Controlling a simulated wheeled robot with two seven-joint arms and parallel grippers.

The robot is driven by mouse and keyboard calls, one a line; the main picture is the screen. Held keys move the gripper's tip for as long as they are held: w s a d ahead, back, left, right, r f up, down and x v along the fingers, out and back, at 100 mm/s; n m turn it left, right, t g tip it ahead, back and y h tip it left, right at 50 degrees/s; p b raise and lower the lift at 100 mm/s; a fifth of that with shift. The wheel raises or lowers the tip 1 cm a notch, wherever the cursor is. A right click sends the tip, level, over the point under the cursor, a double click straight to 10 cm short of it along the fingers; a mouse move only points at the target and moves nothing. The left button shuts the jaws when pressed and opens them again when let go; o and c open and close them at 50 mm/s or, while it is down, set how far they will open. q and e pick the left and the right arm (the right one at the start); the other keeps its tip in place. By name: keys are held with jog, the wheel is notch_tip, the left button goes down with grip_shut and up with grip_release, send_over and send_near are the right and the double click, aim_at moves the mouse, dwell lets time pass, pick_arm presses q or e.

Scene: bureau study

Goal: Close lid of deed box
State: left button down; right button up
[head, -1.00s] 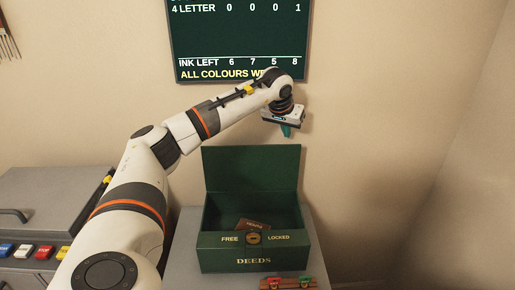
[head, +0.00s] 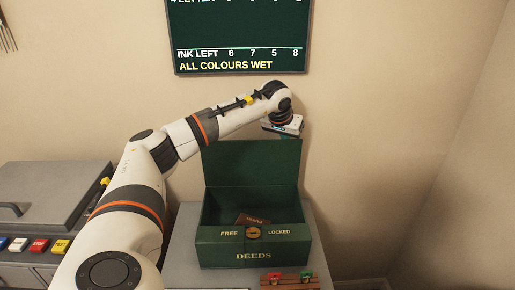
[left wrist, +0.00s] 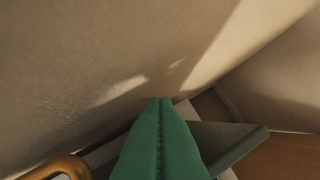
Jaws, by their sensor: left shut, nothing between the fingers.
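The green deed box (head: 215,255) stands on a grey cabinet with its lid (head: 250,168) upright and open at the back. A brass lock dial (head: 254,233) sits on its front between FREE and LOCKED. A brown tag-like piece (head: 249,219) lies inside. My left gripper (head: 287,134) is at the lid's top right edge, apparently behind it, with its fingertips mostly hidden. In the left wrist view its green fingers (left wrist: 160,103) are shut and empty. A dark green slab, probably the lid (left wrist: 235,145), lies beside them. Contact cannot be told. My right gripper is not in view.
The beige wall (head: 350,130) is close behind the box. A small rack with red and green pieces (head: 290,281) sits in front of it. A grey unit with coloured buttons (head: 38,246) stands at left. A dark scoreboard (head: 240,35) hangs above.

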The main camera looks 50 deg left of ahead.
pick_arm(q)
jog(key=shift+s+d+f+b, duration=0.75)
jog(key=shift+s+d+f, duration=0.2)
jog(key=shift+s+d, duration=2.55)
notch_tip(320, 180, up, 8)
jog(key=p, duration=0.6)
jog(key=shift+w+d+p, duration=0.3)
jog(key=shift+w+d, duration=0.05)
jog(key=shift+w, duration=0.05)
